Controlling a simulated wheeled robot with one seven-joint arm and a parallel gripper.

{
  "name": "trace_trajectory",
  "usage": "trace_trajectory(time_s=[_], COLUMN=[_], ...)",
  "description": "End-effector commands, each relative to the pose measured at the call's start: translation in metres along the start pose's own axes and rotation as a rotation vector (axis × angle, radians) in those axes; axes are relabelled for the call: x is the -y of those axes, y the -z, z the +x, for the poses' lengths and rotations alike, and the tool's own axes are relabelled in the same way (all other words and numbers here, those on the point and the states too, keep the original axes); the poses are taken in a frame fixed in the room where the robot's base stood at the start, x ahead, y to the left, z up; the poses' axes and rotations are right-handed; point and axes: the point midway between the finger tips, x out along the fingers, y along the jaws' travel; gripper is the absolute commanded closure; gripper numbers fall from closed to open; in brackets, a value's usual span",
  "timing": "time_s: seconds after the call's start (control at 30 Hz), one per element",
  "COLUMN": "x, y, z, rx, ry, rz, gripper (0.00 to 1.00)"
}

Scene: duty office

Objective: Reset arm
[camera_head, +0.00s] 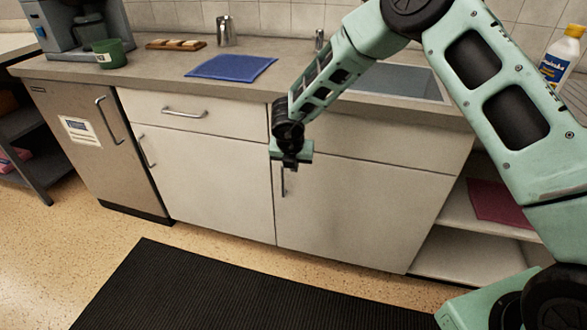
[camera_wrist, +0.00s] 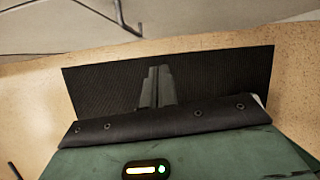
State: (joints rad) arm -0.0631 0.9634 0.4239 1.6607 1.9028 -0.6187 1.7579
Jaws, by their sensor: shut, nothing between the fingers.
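My gripper (camera_head: 290,165) hangs at the end of my bent arm, in front of the white lower cabinets (camera_head: 340,195) and below the counter edge. In the wrist view its two fingers (camera_wrist: 157,88) lie side by side, shut with nothing between them. They show against the black floor mat (camera_wrist: 100,85) and the tan floor. In the head view the gripper is small and partly dark, close in the picture to a vertical door handle (camera_head: 283,182); I cannot tell whether they touch.
The counter holds a blue cloth (camera_head: 232,67), a green mug (camera_head: 110,54), a coffee machine (camera_head: 75,25), a wooden tray (camera_head: 176,44), a metal canister (camera_head: 226,31) and a bottle (camera_head: 562,55). A sink (camera_head: 405,82) lies behind my arm. The black mat (camera_head: 230,295) covers clear floor.

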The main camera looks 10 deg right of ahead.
Motion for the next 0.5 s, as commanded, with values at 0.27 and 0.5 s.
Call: trace_trajectory(time_s=[0.27,0.5], x=[-0.002,-0.003], y=[-0.002,-0.001], z=[-0.043,-0.07], rx=[0.003,0.002], ry=[-0.002,-0.001], rz=[0.0,-0.001], gripper=[1.0,1.0])
